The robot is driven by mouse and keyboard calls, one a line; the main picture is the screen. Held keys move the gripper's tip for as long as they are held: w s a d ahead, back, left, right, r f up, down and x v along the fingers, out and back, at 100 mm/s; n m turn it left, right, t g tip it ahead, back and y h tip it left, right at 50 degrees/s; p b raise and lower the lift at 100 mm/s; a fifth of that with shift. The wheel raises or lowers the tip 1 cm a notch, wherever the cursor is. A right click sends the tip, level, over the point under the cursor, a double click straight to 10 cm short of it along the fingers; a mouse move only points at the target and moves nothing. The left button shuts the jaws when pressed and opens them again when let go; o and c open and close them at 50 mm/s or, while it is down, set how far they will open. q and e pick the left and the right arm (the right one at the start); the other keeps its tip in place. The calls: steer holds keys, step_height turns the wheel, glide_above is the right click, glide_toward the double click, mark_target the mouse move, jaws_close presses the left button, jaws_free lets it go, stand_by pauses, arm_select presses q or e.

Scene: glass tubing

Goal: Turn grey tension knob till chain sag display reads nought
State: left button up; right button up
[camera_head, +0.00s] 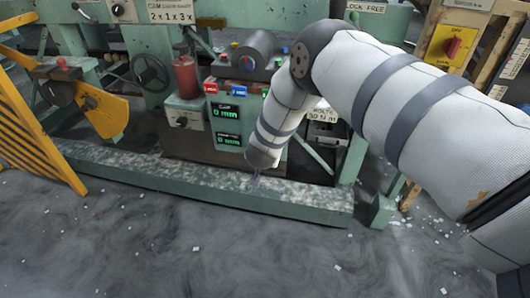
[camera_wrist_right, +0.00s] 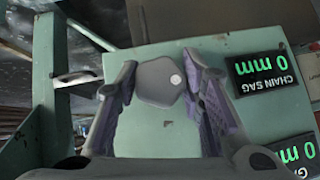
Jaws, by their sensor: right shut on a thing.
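In the right wrist view, the grey tension knob (camera_wrist_right: 158,84) is a rounded, faceted cap with a pale dot near its right side, on a green panel. My right gripper (camera_wrist_right: 160,65) is shut on it, one purple-padded finger on each side. The chain sag display (camera_wrist_right: 262,76) is beside the knob, upside down in this view, and reads 0 mm in green. In the head view my right arm reaches down to the panel and hides the knob; the gripper is mostly hidden behind it. My left gripper is not in view.
A second green display (camera_wrist_right: 297,152), partly cut off, also shows 0 mm. In the head view, a green beam (camera_head: 200,187) runs along the floor before the machine. A yellow barred guard (camera_head: 35,125) stands at left, and a red bottle (camera_head: 186,77) stands near the panel.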

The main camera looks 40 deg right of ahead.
stand_by(0.5)
steer(key=o, duration=1.2)
steer(key=shift+c, duration=0.2)
steer(key=v, duration=1.2)
